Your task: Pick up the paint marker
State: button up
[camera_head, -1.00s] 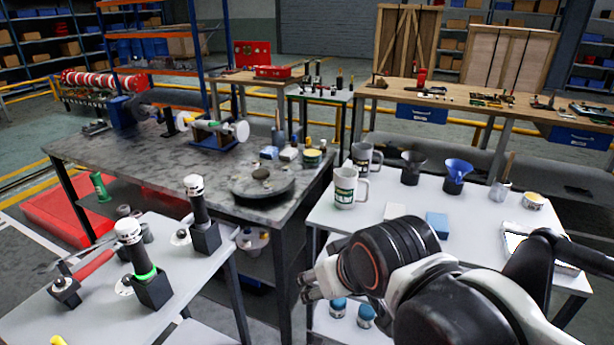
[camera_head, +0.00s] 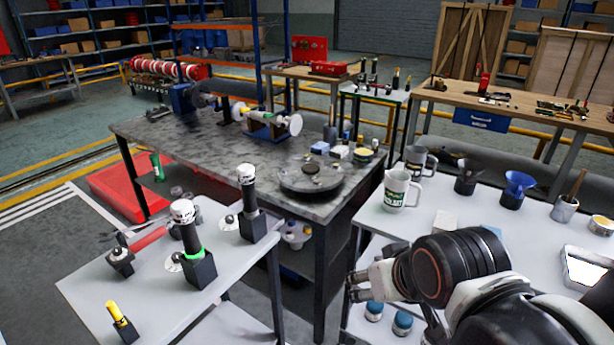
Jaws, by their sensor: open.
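A yellow, marker-like stick (camera_head: 117,313) stands tilted in a small black block holder (camera_head: 127,331) at the front of the grey left table (camera_head: 85,283). It may be the paint marker; no label is readable. My gripper (camera_head: 358,286) is at the lower right, beside the left edge of the white right table (camera_head: 375,228). It points left, is open, and shows nothing in its fingers. It is well to the right of the yellow stick, with a gap between the tables and the dark workbench's legs between them.
Two black tools with white tops (camera_head: 192,243) stand in block holders behind the yellow stick. A red-handled tool (camera_head: 148,238) lies nearby. A dark workbench (camera_head: 160,150) stands behind. A white mug (camera_head: 397,190) is on the right table. Open floor (camera_head: 45,260) lies at the left.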

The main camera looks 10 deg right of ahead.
aim_at(114, 312)
jog(key=u, duration=1.55)
jog(key=k+l, duration=0.1)
jog(key=l, duration=0.3)
jog(key=k+l, duration=0.1)
jog(key=l, duration=0.3)
jog(key=k+l, duration=0.1)
jog(key=l, duration=0.3)
